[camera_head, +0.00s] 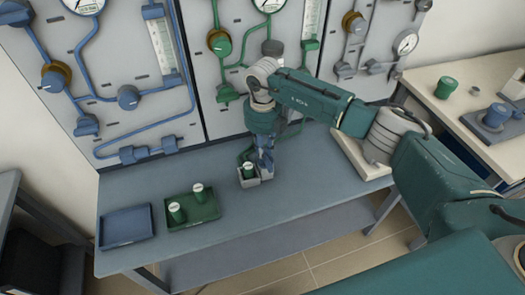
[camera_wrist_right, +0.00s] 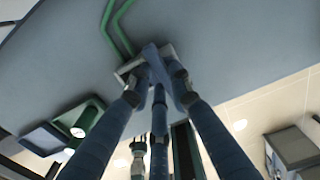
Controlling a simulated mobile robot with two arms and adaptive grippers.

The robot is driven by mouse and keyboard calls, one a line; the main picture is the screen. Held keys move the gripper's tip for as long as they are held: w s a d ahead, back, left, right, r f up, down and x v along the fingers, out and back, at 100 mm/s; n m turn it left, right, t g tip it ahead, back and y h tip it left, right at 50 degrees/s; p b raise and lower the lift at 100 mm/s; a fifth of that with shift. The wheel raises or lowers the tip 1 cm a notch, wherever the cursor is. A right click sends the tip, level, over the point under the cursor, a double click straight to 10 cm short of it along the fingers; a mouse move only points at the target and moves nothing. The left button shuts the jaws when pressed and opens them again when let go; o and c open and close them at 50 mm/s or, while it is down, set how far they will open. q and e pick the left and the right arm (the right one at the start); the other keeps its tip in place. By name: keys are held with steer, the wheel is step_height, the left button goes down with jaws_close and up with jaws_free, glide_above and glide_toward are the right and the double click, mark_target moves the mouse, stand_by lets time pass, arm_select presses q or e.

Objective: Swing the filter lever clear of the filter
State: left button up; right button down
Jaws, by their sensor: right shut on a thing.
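My right gripper (camera_head: 264,163) reaches straight down to the bench beside a small grey holder (camera_head: 246,183). In the right wrist view, the blue fingers of my right gripper (camera_wrist_right: 157,83) close in around a blue bar (camera_wrist_right: 154,61), which looks like the filter lever, at a grey block (camera_wrist_right: 132,67). The fingers are shut on it. The fingers partly hide the lever, so its exact angle cannot be told. My left gripper is not in view.
A green tray (camera_head: 207,219) with two green cylinders and an empty blue tray (camera_head: 128,237) lie on the grey bench (camera_head: 290,222) to the left. Gauge panels (camera_head: 135,60) stand behind. The bench front is clear. A side table (camera_head: 440,112) is at right.

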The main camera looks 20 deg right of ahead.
steer(key=shift+w, duration=0.1)
stand_by(0.3)
steer(key=c, duration=1.6)
jaws_free()
steer(key=shift+o, duration=0.2)
steer(key=shift+r, duration=0.1)
step_height(320, 180, up, 12)
